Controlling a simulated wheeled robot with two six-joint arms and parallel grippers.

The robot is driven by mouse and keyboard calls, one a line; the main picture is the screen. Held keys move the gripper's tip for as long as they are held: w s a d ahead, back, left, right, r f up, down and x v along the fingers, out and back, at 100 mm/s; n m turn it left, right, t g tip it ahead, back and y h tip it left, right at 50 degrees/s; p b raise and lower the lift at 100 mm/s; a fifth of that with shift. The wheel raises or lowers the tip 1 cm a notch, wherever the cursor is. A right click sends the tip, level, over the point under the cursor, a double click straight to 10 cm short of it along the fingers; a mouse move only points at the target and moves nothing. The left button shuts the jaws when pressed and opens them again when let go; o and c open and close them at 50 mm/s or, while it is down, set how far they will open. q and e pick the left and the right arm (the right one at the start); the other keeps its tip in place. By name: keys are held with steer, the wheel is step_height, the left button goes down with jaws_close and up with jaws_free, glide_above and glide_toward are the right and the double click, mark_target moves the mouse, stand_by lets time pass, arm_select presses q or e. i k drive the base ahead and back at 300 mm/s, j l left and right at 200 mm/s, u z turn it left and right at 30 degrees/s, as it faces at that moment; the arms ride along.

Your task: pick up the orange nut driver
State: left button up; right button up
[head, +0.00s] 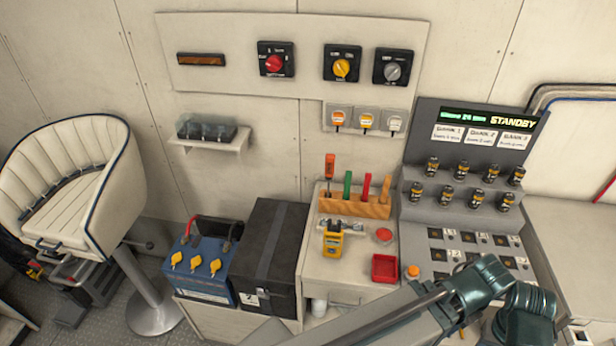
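An orange-handled driver (329,167) stands upright at the left end of a wooden rack (352,208) on the cream cabinet top. I take it for the orange nut driver. Its handle sits higher than the others, with some shaft showing below it; its tip is hidden in the rack. Beside it stand a green handle (347,184), a red handle (367,186) and a lighter yellow-orange handle (385,188). My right arm crosses the lower right of the head view, apart from the rack. Neither of my grippers can be made out.
A yellow meter (333,238), a red button (384,235) and a red tray (385,268) are in front of the rack. A grey console (423,205) with several small cylinders stands right. A black box (272,250) and blue battery (200,270) are left, beside a white seat (100,215).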

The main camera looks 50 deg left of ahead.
mark_target(330, 158)
steer(key=u, duration=1.45)
